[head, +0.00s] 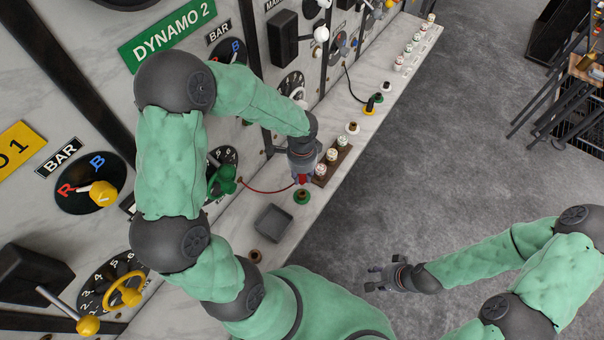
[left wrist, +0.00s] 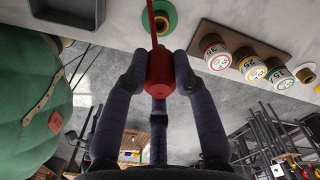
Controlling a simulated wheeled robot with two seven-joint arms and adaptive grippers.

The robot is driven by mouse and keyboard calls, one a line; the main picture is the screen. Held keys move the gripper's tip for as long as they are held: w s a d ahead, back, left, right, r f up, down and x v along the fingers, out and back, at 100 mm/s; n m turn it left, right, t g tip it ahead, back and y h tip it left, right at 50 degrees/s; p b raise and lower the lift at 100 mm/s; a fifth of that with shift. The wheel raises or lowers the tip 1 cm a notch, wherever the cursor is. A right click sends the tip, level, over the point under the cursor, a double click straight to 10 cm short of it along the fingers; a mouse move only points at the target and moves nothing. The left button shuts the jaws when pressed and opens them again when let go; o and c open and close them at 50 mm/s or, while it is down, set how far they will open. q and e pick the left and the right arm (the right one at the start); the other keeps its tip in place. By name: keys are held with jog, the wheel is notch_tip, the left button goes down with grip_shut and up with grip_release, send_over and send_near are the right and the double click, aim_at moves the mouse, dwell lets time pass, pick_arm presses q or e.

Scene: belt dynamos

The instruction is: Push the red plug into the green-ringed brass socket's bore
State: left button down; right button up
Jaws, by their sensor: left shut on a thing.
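The red plug (head: 302,180) is held in my left gripper (head: 301,175) above the marble ledge; a red cord (head: 262,190) runs from it toward the panel. In the left wrist view the red plug (left wrist: 160,72) sits between the fingers of my left gripper (left wrist: 158,85), which are closed around it. The green-ringed brass socket (head: 302,196) is on the ledge just below the plug in the head view. My right gripper (head: 378,279) is empty with fingers spread, over the floor.
A grey tray (head: 273,223) lies left of the socket. A brown rack (head: 337,162) of labelled cylinders stands close on its other side. White-ringed (head: 353,128) and yellow-ringed (head: 369,110) sockets are farther along the ledge. The upright dynamo panel (head: 110,100) borders the ledge.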

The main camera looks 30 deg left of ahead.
aim_at(302, 184)
pick_arm(q)
jog(key=shift+f+b, duration=2.25)
jog(key=shift+f, duration=0.55)
jog(key=shift+f+b, duration=1.45)
jog(key=shift+f, duration=0.25)
jog(key=c, duration=0.9)
grip_release()
notch_tip(302, 184, up, 12)
